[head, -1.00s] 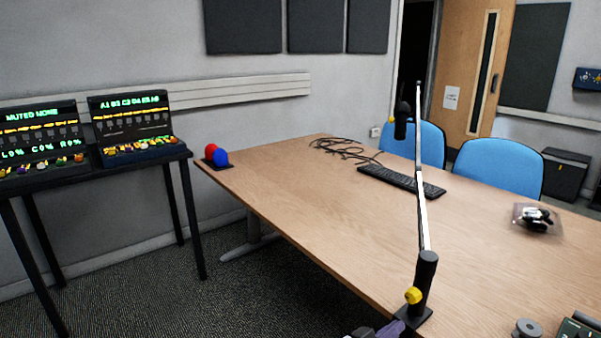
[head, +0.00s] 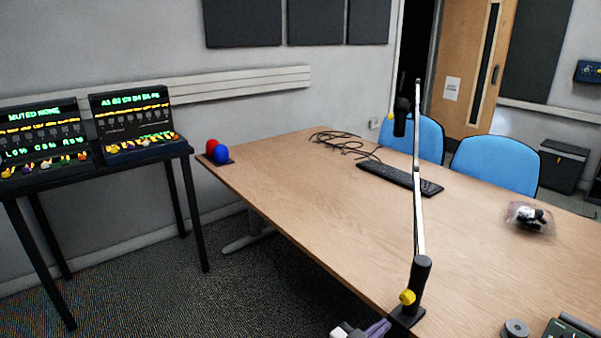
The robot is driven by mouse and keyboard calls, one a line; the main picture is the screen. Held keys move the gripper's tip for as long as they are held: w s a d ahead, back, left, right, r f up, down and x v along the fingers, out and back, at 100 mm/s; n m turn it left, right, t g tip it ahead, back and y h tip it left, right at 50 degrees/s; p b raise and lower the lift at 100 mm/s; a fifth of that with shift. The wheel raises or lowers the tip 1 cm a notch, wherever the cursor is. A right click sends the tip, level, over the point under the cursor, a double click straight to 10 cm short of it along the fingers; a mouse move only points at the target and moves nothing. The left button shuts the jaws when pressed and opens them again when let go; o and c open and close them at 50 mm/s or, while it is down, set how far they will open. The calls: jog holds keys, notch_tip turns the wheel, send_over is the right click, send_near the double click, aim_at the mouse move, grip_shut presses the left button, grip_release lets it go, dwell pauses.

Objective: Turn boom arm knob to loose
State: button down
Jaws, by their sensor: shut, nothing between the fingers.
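The boom arm (head: 418,190) rises from a dark clamp post (head: 418,278) at the near edge of the wooden table, with a microphone (head: 402,108) at its upper end. A yellow knob (head: 407,297) sits on the left side of the post, near its base. A second small yellow knob (head: 391,116) is by the microphone. My gripper (head: 380,327) shows only in part at the bottom edge, its purple-grey fingers shut and empty. It is just below and left of the yellow knob, and I see a small gap between them.
The table (head: 300,220) holds a keyboard (head: 400,178), loose cables (head: 345,143), a bag of dark parts (head: 530,216) and red and blue balls. A black stand with two mixer panels (head: 137,122) is at left. Blue chairs (head: 497,165) are behind the table.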

aim_at(407, 298)
jog(key=x, duration=0.6)
jog(key=shift+w+d+f, duration=0.15)
jog(key=shift+d, duration=0.05)
jog(key=shift+w+d, duration=0.15)
jog(key=shift+r, duration=0.45)
dwell(0.4)
